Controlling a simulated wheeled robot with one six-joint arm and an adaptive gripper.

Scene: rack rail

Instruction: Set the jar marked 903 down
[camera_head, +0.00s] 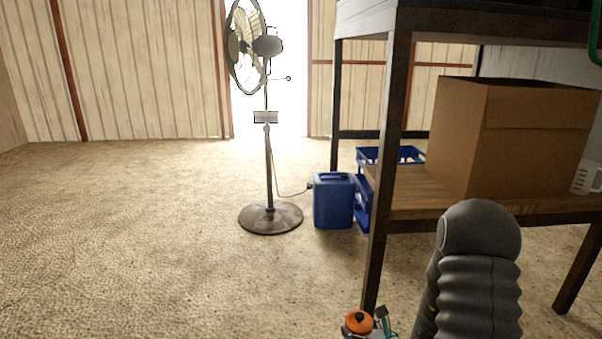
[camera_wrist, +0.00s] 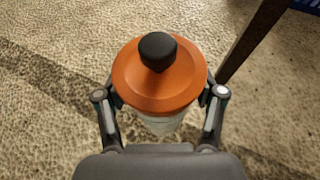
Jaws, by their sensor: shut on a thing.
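A jar (camera_wrist: 160,122) with an orange lid and a black knob is between the two fingers of my gripper (camera_wrist: 160,98) in the wrist view. The fingers are shut on it, one at each side below the lid. The lid hides most of the jar's body, and no number can be read. In the head view the jar's orange lid (camera_head: 358,321) shows at the bottom edge, left of my grey arm. The rough floor lies below the jar in the wrist view; the height of the gap cannot be told.
A workbench (camera_head: 400,206) with a cardboard box (camera_head: 460,135) on its lower shelf stands at the right. A blue canister (camera_head: 333,203), a blue crate (camera_head: 366,200) and a standing fan (camera_head: 270,217) are beside it. The floor (camera_head: 130,240) at the left is clear.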

